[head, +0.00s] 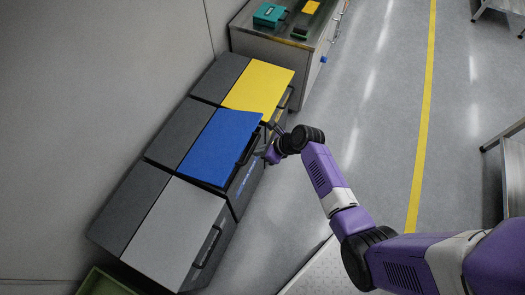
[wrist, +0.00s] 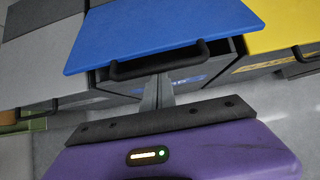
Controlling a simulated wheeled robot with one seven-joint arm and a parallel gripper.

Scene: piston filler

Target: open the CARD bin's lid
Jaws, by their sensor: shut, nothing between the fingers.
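Three lidded bins stand in a row, with grey, blue (head: 222,146) and yellow lids. Lettering on the blue-lidded bin's front (wrist: 185,82) is too small to read, so I cannot confirm which is the CARD bin. In the wrist view the blue lid (wrist: 165,32) looks slightly raised, with a dark gap under its front edge. Its black bar handle (wrist: 160,64) runs along that edge. My gripper (wrist: 157,88) is shut and empty, its fingertips at the handle's underside near the middle. I cannot tell whether they touch. In the head view my gripper (head: 268,152) is at the blue bin's front.
The grey lid (head: 175,225) and yellow lid (head: 258,88) lie flat on either side. A counter (head: 312,48) with a teal box (head: 269,14) stands beyond the yellow bin. A green crate (head: 103,283) is at the near left. Open floor (head: 375,120) lies right of the bins.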

